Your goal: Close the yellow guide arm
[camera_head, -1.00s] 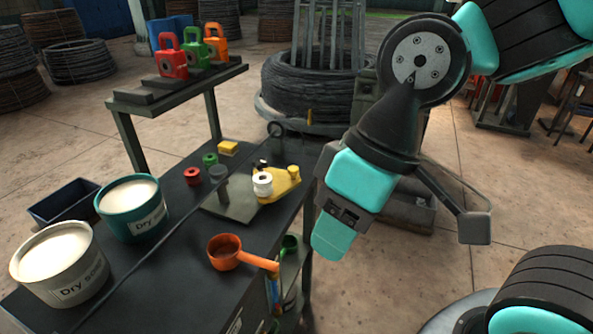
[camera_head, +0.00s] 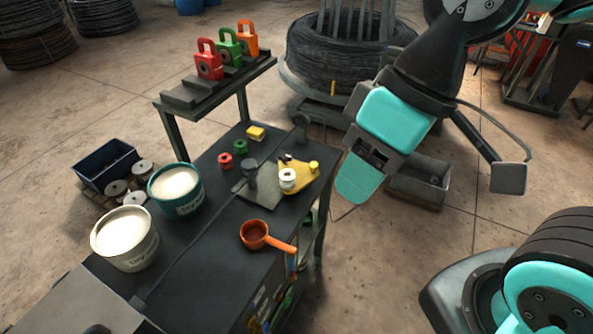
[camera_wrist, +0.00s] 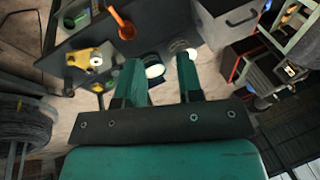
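The yellow guide arm (camera_head: 301,181) lies on the dark bench top in the head view, with a white roller (camera_head: 288,179) at its near left end. It sits by a grey plate (camera_head: 262,197) with a dark upright post (camera_head: 250,172). The guide arm also shows at upper left in the wrist view (camera_wrist: 84,58). My gripper (camera_head: 357,181) hangs to the right of the bench in the head view, apart from the guide arm. In the wrist view its two teal fingers (camera_wrist: 159,60) are spread with nothing gripped between them.
An orange ladle (camera_head: 255,235) and two buckets, one teal-rimmed (camera_head: 189,206) and one pale (camera_head: 125,248), stand on the bench (camera_head: 215,255). A raised shelf (camera_head: 235,77) carries red, green and orange padlock-shaped blocks. A large wire coil (camera_head: 330,60) stands behind.

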